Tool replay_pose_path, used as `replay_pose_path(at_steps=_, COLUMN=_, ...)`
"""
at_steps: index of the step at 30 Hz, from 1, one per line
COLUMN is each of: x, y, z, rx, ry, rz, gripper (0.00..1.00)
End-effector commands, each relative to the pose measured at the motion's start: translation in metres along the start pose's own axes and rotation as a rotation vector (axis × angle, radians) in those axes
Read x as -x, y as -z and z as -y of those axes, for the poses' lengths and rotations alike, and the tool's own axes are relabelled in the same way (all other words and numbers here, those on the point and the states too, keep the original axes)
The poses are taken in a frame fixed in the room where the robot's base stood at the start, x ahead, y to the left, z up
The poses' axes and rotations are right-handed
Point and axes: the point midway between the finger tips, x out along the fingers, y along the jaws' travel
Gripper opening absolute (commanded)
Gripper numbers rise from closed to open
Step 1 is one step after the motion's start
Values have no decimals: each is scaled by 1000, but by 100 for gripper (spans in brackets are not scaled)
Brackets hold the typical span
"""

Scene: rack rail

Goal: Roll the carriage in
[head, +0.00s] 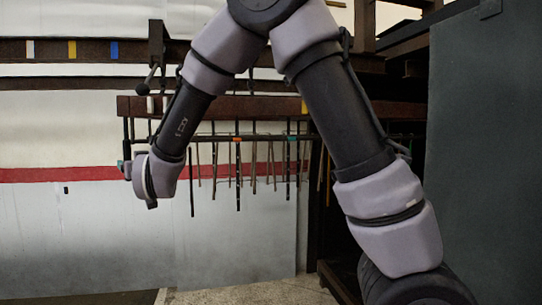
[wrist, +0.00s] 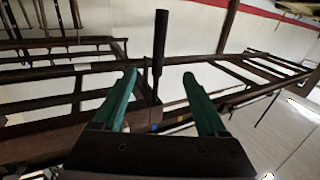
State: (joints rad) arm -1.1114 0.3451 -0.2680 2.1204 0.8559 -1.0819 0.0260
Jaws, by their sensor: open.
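My gripper (wrist: 160,75) is open, with two green fingers apart in the wrist view. A dark upright bar handle (wrist: 159,45) shows beyond and between the fingertips, with no clear contact. It meets a brown block on a brown rail (wrist: 228,97), probably the carriage. In the head view a dark block (head: 156,42) with a knobbed lever sits at the brown rail (head: 215,52), likely the same carriage.
White, yellow and blue marks (head: 113,49) sit along the rail left of the block. Several thin rods (head: 238,165) hang from a lower bar behind my arm. A large dark grey panel (head: 480,150) stands at the right. Open floor (head: 250,292) shows below.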

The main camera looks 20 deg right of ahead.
Motion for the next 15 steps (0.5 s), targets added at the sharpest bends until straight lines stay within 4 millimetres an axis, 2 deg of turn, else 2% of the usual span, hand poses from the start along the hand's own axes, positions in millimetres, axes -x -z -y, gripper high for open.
replay_pose_path(at_steps=5, x=-14, y=0, z=-1, rx=0, ry=-2, rz=0, gripper=75)
replay_pose_path(at_steps=15, x=-68, y=0, z=-1, rx=0, ry=-2, rz=0, gripper=75)
